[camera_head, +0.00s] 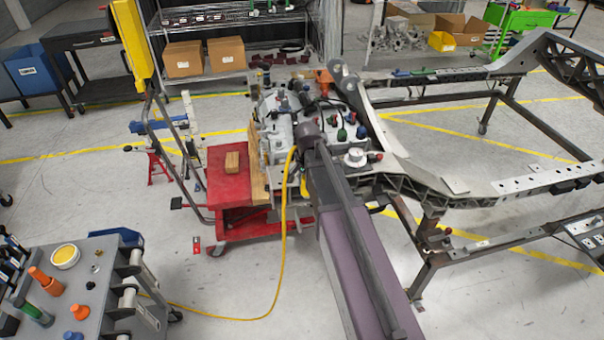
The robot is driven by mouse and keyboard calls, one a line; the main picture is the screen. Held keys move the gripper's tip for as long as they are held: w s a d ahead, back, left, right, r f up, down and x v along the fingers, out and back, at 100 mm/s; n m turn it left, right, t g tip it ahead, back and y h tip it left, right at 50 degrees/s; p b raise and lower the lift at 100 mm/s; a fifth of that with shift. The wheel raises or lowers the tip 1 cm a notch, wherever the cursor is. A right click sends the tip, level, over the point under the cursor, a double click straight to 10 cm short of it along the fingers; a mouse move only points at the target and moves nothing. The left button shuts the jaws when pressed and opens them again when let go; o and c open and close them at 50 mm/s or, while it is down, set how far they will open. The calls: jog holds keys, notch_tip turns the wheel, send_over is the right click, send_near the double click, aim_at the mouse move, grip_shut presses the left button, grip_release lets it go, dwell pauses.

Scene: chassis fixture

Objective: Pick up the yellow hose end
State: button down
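The lower stretch goes out of sight by the cart. My arm runs from the bottom edge up to the engine assembly. I cannot pick out my gripper's fingers, so I cannot tell whether they touch the hose.
A red lift cart (230,190) with a wooden block (232,161) stands left of the engine assembly. A metal chassis frame (440,195) fills the right. The grey tool cart (110,265) stands at lower left. Open floor lies between the carts.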

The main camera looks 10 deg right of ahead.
jog(key=shift+s+d, duration=0.1)
jog(key=shift+s, duration=0.6)
jog(key=shift+s, duration=0.1)
